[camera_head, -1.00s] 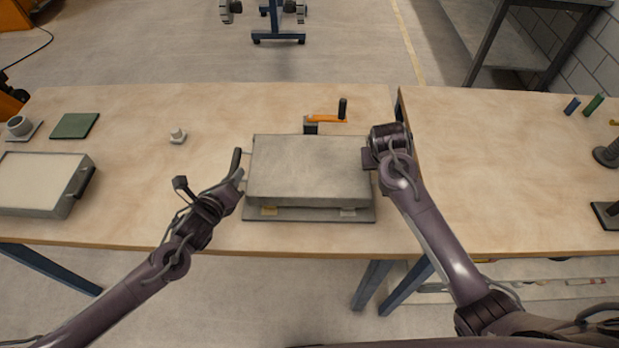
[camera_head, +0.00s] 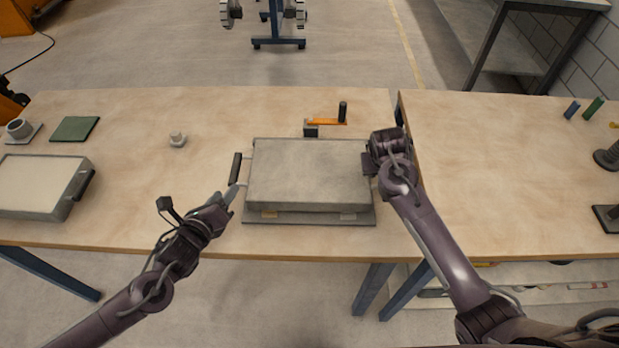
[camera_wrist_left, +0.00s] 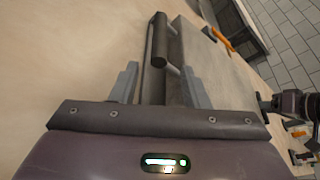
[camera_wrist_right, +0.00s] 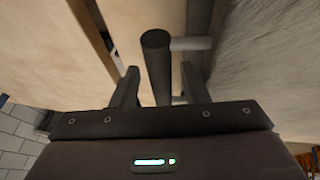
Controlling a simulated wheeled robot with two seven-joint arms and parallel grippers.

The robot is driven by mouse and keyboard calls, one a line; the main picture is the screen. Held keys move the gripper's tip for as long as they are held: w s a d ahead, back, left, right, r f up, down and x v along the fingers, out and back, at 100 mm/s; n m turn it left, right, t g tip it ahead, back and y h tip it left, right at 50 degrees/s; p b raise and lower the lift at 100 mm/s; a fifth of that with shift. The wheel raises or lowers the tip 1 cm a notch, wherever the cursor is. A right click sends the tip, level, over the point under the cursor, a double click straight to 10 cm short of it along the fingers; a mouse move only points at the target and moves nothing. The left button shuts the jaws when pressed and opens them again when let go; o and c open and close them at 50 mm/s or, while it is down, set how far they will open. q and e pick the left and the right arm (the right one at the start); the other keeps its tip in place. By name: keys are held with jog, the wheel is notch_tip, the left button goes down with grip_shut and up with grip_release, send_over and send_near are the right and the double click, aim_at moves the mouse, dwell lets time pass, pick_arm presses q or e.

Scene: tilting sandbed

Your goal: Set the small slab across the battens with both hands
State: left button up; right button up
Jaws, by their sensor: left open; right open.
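The small grey slab (camera_head: 308,175) lies across pale battens (camera_head: 348,216) on a dark base plate (camera_head: 310,219). Only the near batten ends show under its front edge. Its left handle (camera_head: 236,168) is a dark bar on pale posts. My left gripper (camera_head: 226,200) is open, just short of that handle and off it. In the left wrist view the handle (camera_wrist_left: 158,42) lies ahead of the spread fingers. My right gripper (camera_head: 370,163) is at the slab's right side. In the right wrist view the open fingers stand either side of the right handle (camera_wrist_right: 157,62).
An orange crank with a black knob (camera_head: 326,121) stands behind the slab. A shallow tray (camera_head: 70,206) with pale filling, a green pad (camera_head: 75,128) and a small pale knob (camera_head: 177,139) are to the left. A gap between the two tabletops runs just right of my right gripper.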

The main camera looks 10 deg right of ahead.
pick_arm(q)
jog(key=v, duration=0.2)
jog(key=shift+s+a+r, duration=0.1)
jog(key=shift+s+r, duration=0.05)
jog(key=shift+s, duration=0.1)
pick_arm(e)
jog(key=v, duration=0.7)
jog(key=shift+r, duration=0.2)
jog(key=shift+s+a, duration=0.1)
jog(key=shift+s, duration=0.05)
